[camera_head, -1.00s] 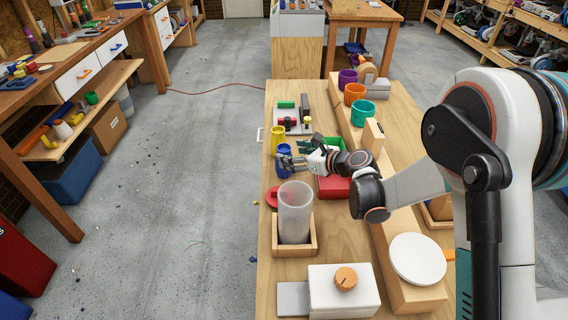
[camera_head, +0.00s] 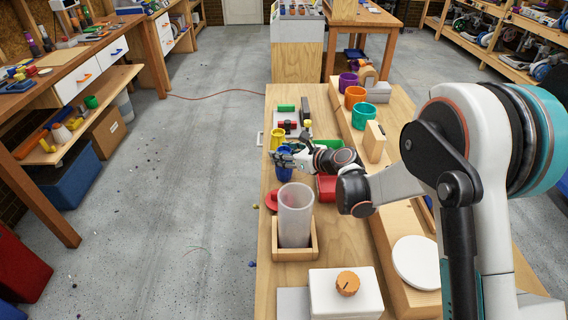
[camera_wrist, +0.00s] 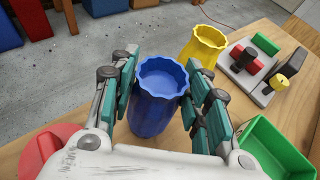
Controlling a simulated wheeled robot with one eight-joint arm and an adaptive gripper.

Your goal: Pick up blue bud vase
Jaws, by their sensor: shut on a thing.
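The blue bud vase (camera_wrist: 158,96) is a ribbed, upright blue cup shape between my gripper's teal finger pads in the wrist view. In the head view the blue bud vase (camera_head: 284,172) stands near the left edge of the bench, partly hidden by the fingers. My gripper (camera_head: 290,156) reaches in from the right and is shut on the vase; the fingers (camera_wrist: 160,103) lie on either side of it. I cannot tell whether its base is off the bench.
A yellow ribbed vase (camera_wrist: 203,46) stands just behind it. A green bin (camera_wrist: 275,150) is at the right, and a red round object (camera_wrist: 45,148) at the left. A tall translucent cylinder (camera_head: 295,215) stands in a wooden tray nearer the camera. Bench edge is close on the left.

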